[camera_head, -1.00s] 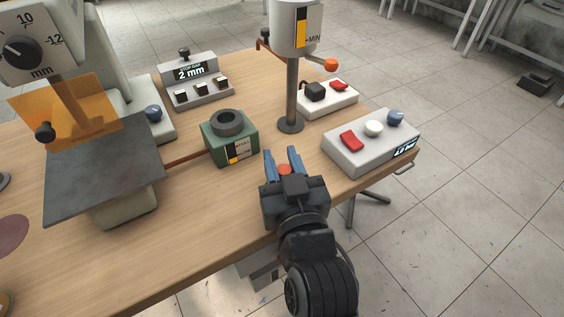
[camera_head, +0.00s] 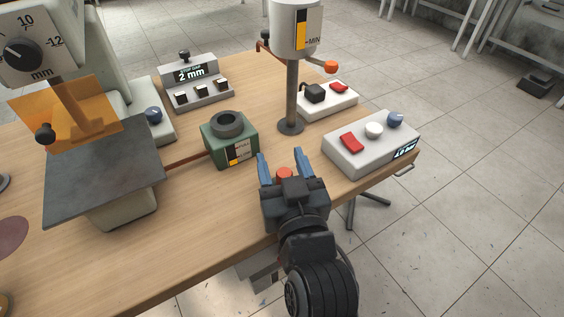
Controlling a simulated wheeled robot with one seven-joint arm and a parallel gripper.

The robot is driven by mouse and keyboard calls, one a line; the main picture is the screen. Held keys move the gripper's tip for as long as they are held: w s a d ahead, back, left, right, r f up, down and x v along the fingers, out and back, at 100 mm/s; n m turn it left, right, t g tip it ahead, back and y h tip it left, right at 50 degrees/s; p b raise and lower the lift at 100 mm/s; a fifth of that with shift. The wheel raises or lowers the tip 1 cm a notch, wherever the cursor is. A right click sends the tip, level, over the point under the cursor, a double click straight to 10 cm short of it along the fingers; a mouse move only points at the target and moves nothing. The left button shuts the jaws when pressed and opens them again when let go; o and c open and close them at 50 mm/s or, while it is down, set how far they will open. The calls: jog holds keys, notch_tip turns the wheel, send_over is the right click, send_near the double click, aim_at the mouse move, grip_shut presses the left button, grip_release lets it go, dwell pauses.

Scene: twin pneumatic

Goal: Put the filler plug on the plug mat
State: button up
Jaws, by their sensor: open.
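A small red-orange round piece (camera_head: 284,174), which looks like the filler plug, is low between the fingers of my gripper (camera_head: 281,155). My gripper is open, with its two blue fingers spread to either side of the piece and a gap showing around it. It is over the front part of the wooden table, in front of the green block. The gripper body hides the lower part of the piece and what lies under it. I cannot make out the plug mat there. The green block (camera_head: 230,140) has a dark open ring (camera_head: 228,123) on top.
A grey control box (camera_head: 370,143) with a red switch stands close to the right of my gripper. A post (camera_head: 291,90) carrying a white cylinder stands behind it. A dark plate (camera_head: 104,175) is to the left. A maroon disc (camera_head: 12,236) lies at the left edge. Bare tabletop (camera_head: 190,225) lies front left.

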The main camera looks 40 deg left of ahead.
jog(key=b+v, duration=0.1)
jog(key=v, duration=1.1)
jog(key=s+d+f+m+t+h, duration=0.2)
jog(key=s+d+f+m+h, duration=0.1)
jog(key=d, duration=0.7)
jog(key=s+d+f+m+t+h, duration=0.1)
jog(key=s+d+f+m+h, duration=0.2)
jog(key=d, duration=0.7)
jog(key=s+d+r+m+h, duration=0.3)
jog(key=s+d+h, duration=0.4)
jog(key=s+d, duration=0.6)
jog(key=shift+s+d+m+h, duration=0.4)
jog(key=shift+s, duration=0.75)
jog(key=shift+c, duration=0.4)
